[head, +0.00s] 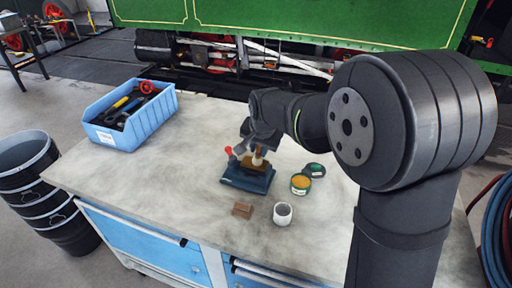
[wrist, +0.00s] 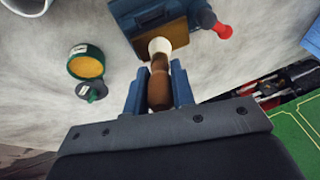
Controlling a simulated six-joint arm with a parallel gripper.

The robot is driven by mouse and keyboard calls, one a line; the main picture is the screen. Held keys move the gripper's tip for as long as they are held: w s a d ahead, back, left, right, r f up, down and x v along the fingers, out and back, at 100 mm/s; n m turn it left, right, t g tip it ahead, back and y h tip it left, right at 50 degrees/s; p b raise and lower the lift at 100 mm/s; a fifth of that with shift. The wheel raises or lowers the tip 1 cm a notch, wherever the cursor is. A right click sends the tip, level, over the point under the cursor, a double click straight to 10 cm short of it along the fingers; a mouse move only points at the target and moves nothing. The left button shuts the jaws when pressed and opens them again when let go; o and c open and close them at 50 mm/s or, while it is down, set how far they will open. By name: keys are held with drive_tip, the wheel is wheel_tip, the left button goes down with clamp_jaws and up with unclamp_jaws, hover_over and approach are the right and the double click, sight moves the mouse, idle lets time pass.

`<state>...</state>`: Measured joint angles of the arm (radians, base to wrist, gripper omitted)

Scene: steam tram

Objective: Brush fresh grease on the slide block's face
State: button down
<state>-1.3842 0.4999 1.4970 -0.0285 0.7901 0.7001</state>
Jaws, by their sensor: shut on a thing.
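My gripper (wrist: 159,88) is shut on a brush with a brown handle (wrist: 160,93) and pale bristles (wrist: 159,46). In the head view my gripper (head: 257,146) is above the small blue vise (head: 247,182). The brownish slide block (wrist: 175,33) sits in the vise, which also shows in the wrist view (wrist: 127,20). The bristle end is at the block's edge, and they look in contact or very close. The open grease tin (head: 300,184) with yellow-orange grease stands right of the vise, and its dark lid (head: 315,170) lies beside it.
A white cup (head: 283,214) and a small brown block (head: 242,210) are at the bench front. The vise has a red-knobbed handle (wrist: 219,29). A blue bin of tools (head: 150,122) stands at the left. The bench (head: 190,190) is clear between bin and vise.

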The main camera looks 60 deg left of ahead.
drive_tip(key=shift+w+d, duration=0.4)
drive_tip(key=shift+w+d, duration=0.6)
drive_tip(key=shift+d, duration=0.05)
drive_tip(key=shift+s+a, duration=0.7)
drive_tip(key=shift+s+a, duration=0.65)
drive_tip(key=shift+a, duration=0.05)
